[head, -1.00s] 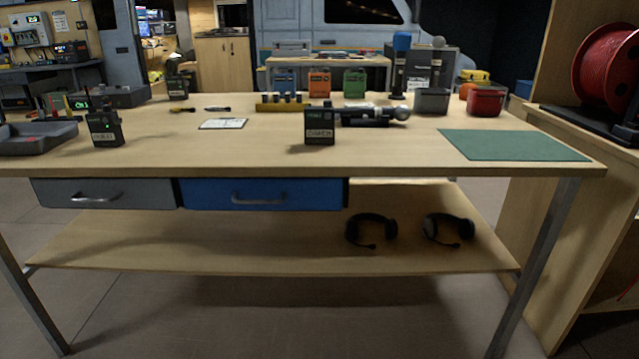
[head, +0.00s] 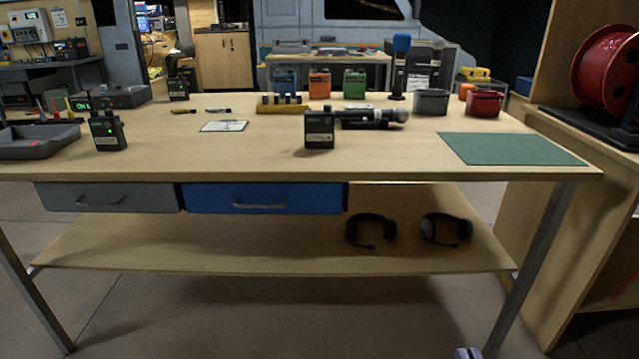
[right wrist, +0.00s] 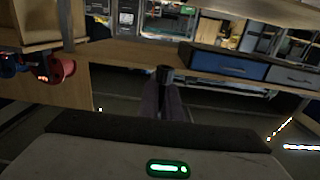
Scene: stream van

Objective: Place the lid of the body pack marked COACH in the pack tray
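A dark body pack (head: 319,129) with a pale label stands upright on the workbench near its middle. A second pack (head: 108,131) with a green light and an antenna stands at the left, and a third (head: 178,88) stands farther back. Their labels are too small to read surely, so I cannot tell which is COACH. No separate lid can be made out. A grey tray (head: 38,141) lies at the bench's left edge. My right gripper (head: 468,353) just shows at the bottom, in front of the bench and low, far from the packs. My left gripper is out of view.
A microphone (head: 385,115) lies behind the middle pack. A green mat (head: 512,149) covers the right of the bench (head: 250,155). Grey and blue drawers (head: 262,199) hang under the front edge. Two headsets (head: 371,230) lie on the lower shelf. A red cable reel (head: 605,65) stands at right.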

